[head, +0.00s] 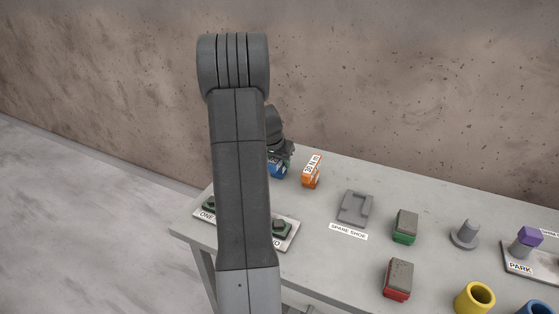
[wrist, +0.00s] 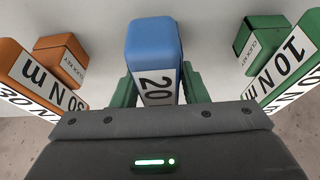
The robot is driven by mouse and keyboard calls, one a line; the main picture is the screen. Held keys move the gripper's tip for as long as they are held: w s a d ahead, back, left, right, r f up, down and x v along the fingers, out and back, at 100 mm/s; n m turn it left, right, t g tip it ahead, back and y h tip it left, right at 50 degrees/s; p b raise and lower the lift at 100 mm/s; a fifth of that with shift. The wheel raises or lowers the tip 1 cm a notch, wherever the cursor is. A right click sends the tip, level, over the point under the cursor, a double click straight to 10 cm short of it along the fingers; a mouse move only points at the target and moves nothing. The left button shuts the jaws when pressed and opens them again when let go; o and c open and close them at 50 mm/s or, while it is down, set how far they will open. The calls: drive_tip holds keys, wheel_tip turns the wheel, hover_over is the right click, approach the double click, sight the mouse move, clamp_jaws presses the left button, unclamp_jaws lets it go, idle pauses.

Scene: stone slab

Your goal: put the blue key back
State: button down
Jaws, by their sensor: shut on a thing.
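The blue key (wrist: 153,42) is a block with a white label reading "20". In the wrist view it sits between the two green fingers of my gripper (wrist: 160,88), which is shut on it. In the head view the blue key (head: 278,171) shows partly, low beside my arm at the table's far left, under my gripper (head: 281,158). I cannot tell if it touches the table. An orange key (wrist: 62,55) labelled "30 N m" and a green key (wrist: 262,45) labelled "10 N m" stand on either side, apart from it.
The orange key (head: 311,172) stands close right of my gripper. Plates marked "ONE" (head: 206,217) and, partly hidden, another (head: 290,238) lie in front. Farther right are a spare shoe (head: 355,208), green-based (head: 405,226) and red-based (head: 397,279) blocks, a grey peg (head: 465,234) and a yellow ring (head: 474,298).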

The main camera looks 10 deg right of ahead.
drive_tip(key=shift+f, duration=0.1)
drive_tip(key=c, duration=0.8)
unclamp_jaws()
drive_tip(key=shift+c, duration=0.2)
drive_tip(key=shift+r, duration=0.35)
drive_tip(key=b+v, duration=0.1)
drive_tip(key=v, duration=1)
drive_tip(key=shift+s+a+r, duration=0.15)
drive_tip(key=shift+s+r, duration=0.05)
drive_tip(key=shift+r, duration=0.05)
drive_tip(key=shift+f, duration=0.1)
